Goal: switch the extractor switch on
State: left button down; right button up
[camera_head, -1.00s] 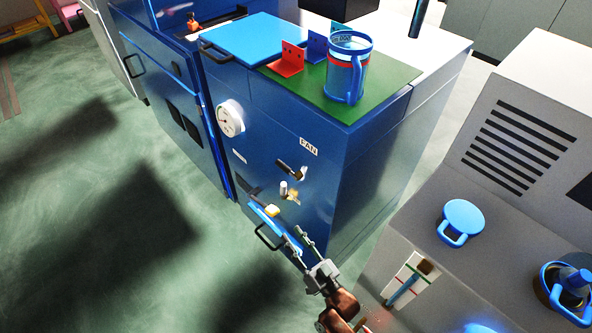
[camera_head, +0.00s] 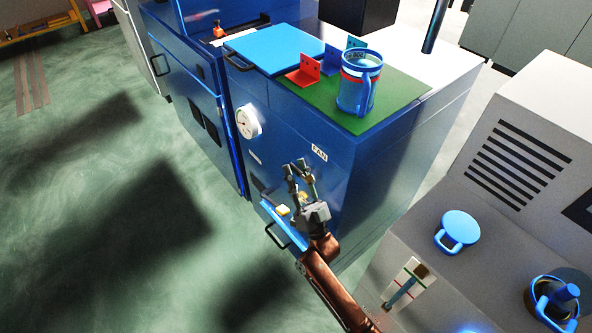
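The FAN label (camera_head: 319,152) is on the front of the blue cabinet (camera_head: 345,180). The dark switch lever below that label is now hidden behind my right gripper, so I cannot tell its position. My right gripper (camera_head: 297,169) is in front of the panel, just below and left of the label. Its two fingers point up towards the panel and stand apart, with nothing seen between them. I cannot tell whether they touch the switch. My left gripper is out of view.
A round white gauge (camera_head: 248,122) is left on the same panel. A blue mug (camera_head: 356,95) and a red bracket (camera_head: 304,72) stand on the green mat (camera_head: 395,97) on top. A grey machine (camera_head: 475,200) with a blue-handled knob (camera_head: 459,227) is at right.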

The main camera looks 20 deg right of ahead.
jog(key=shift+w+r, duration=0.1)
jog(key=shift+c, duration=0.6)
grip_shut()
